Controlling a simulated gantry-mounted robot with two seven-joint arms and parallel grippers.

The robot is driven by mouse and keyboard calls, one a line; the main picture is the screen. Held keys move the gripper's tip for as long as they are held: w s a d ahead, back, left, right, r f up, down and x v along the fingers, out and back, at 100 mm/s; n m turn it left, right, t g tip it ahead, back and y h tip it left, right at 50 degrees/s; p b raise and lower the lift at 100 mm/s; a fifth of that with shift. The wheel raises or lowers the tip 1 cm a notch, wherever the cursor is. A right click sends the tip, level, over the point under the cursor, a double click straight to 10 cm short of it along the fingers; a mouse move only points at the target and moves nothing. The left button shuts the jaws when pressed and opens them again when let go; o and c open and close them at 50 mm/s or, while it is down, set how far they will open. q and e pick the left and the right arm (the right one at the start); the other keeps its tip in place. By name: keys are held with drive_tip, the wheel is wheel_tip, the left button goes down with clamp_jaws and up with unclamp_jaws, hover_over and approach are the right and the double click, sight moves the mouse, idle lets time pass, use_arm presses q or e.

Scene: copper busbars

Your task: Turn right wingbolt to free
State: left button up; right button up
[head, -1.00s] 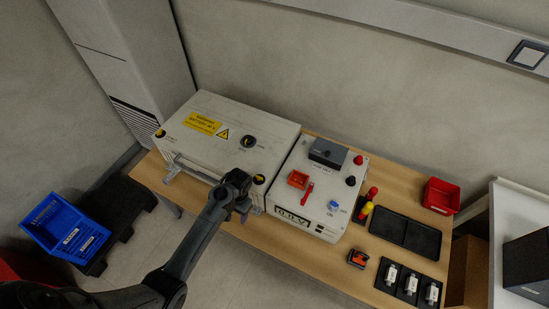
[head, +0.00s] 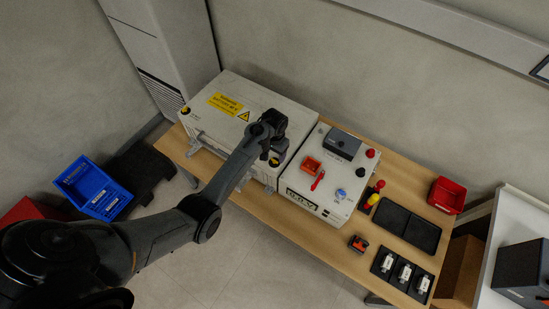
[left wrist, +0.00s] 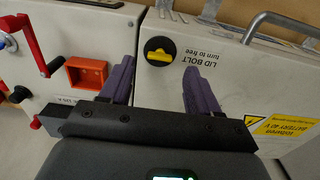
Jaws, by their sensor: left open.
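The right wingbolt is a yellow wing on a round black base. It shows in the left wrist view (left wrist: 160,51) beside the printed words "LID BOLT turn to free", and in the head view (head: 276,162) at the front right corner of the white battery box (head: 285,105). My left gripper (left wrist: 158,70) is open and empty. Its two purple-grey fingers point toward the lid, with the wingbolt between and just beyond the tips in the picture. I see no contact with the bolt. A second yellow wingbolt (head: 185,110) is at the box's left end. My right gripper is out of view.
A white control unit (head: 325,175) with a red lever and an orange-red socket (left wrist: 86,72) stands right of the box. A metal handle (left wrist: 280,25) runs along the box front. Black trays (head: 407,226), a red bin (head: 446,194) and a blue crate (head: 92,187) stand further off.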

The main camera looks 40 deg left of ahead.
sight(275, 160)
use_arm(q)
drive_tip(key=shift+f, duration=1.8)
